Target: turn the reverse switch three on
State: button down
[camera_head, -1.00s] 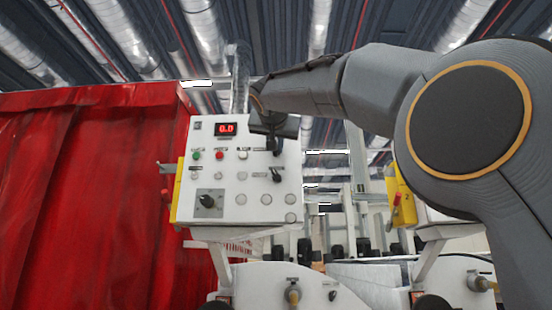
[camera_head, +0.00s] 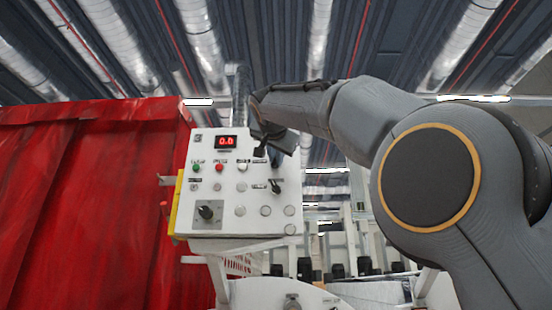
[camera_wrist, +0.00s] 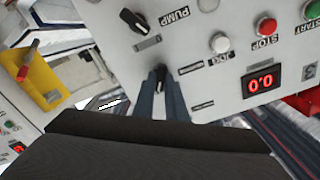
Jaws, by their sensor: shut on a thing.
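The white control panel (camera_head: 222,178) stands ahead with a red digital display (camera_head: 226,142), buttons and knobs. My gripper (camera_head: 262,148) is at its upper right corner. In the wrist view the panel appears upside down, and my gripper (camera_wrist: 160,80) has its two narrow fingers closed around a small dark switch knob (camera_wrist: 158,87) with a pale mark. The fingers hide most of this knob, and the small labels beside it are too blurred to read. A separate black switch (camera_wrist: 133,20) labelled PUMP is near it; it also shows in the head view (camera_head: 276,186).
The JOG button (camera_wrist: 220,43), red STOP button (camera_wrist: 266,26) and green START button (camera_wrist: 312,10) are close by on the panel. A yellow box (camera_wrist: 40,75) with a red-handled lever is apart at left. A red curtain (camera_head: 90,210) fills the left.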

jog(key=c, duration=1.8)
grip_release()
jog(key=shift+s, duration=0.1)
jog(key=s+b, duration=0.3)
jog(key=s, duration=0.4)
jog(key=shift+s, duration=0.3)
